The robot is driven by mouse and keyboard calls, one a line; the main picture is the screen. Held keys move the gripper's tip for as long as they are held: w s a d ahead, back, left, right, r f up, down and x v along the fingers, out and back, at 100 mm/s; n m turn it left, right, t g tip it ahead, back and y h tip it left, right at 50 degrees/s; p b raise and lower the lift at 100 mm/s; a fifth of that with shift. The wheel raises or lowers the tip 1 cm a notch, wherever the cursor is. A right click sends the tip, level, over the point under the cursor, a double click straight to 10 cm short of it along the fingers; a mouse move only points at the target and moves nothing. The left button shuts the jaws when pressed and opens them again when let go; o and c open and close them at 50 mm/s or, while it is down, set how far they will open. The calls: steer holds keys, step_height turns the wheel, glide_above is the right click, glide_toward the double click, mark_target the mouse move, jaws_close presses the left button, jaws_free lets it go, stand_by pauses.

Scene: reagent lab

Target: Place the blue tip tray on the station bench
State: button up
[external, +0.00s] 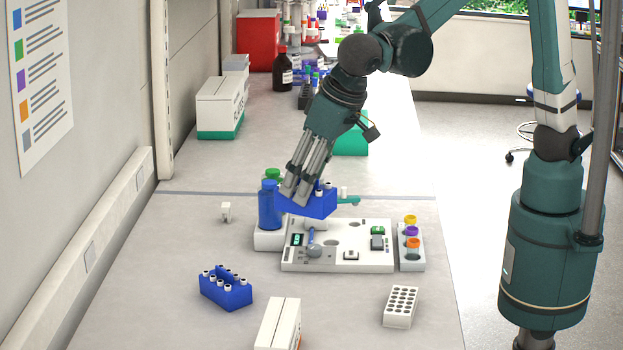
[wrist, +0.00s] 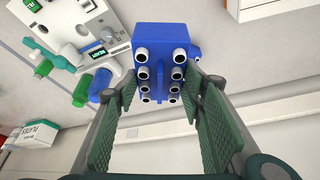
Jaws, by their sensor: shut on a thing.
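My gripper (external: 295,192) is shut on a blue tip tray (external: 318,205). The tray is held above the back part of the white station (external: 338,262), close to a blue bottle (external: 269,205). In the wrist view the tray (wrist: 160,55) sits between the two green-padded fingers (wrist: 163,90), with two rows of white-rimmed black holes facing the camera. The station shows a small lit display and several modules. A second blue tray (external: 226,291) with white-topped pieces stands on the grey bench (external: 150,310), left of the station. The held tray's underside is hidden.
A rack with orange and purple caps (external: 411,246) stands right of the station. A white holed block (external: 401,307) and a white box (external: 278,325) are in front. A small white piece (external: 226,212) lies left of the blue bottle. The bench's left front is clear.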

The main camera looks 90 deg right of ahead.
steer(key=shift+s+a, duration=0.25)
steer(key=shift+a, duration=0.55)
step_height(320, 180, down, 11)
steer(key=shift+d+f, duration=0.1)
steer(key=shift+f, duration=2.85)
steer(key=shift+f, duration=0.15)
steer(key=shift+f+b, duration=0.3)
steer(key=shift+f, duration=1.65)
steer(key=shift+f, duration=0.15)
